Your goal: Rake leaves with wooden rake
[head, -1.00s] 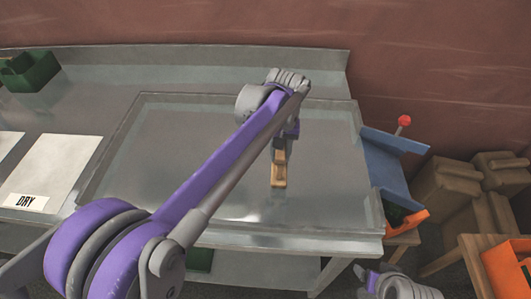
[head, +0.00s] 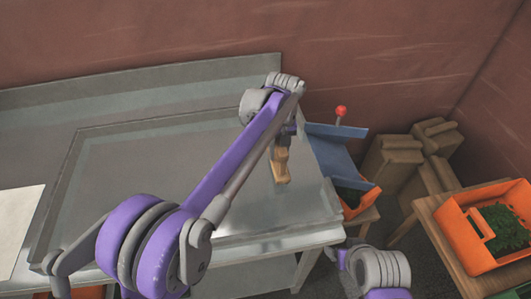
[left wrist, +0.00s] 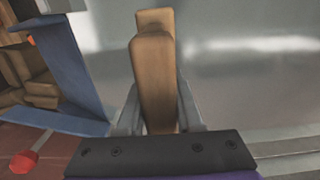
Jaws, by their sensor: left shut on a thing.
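My left gripper (head: 284,148) hangs over the right part of the metal tray table (head: 150,165). It is shut on a tan wooden piece, the wooden rake (head: 281,168), which points downward. Green leaf-like bits (head: 500,225) lie in an orange crate (head: 465,242) at the right. More green (head: 350,195) shows below the blue chute. My right arm shows at the bottom, but its gripper is out of view.
A blue chute (head: 335,155) with a red-knobbed lever (head: 341,111) stands just right of the table. Brown boxes (head: 390,165) stand behind it. The crate sits on a wooden stand (head: 430,215).

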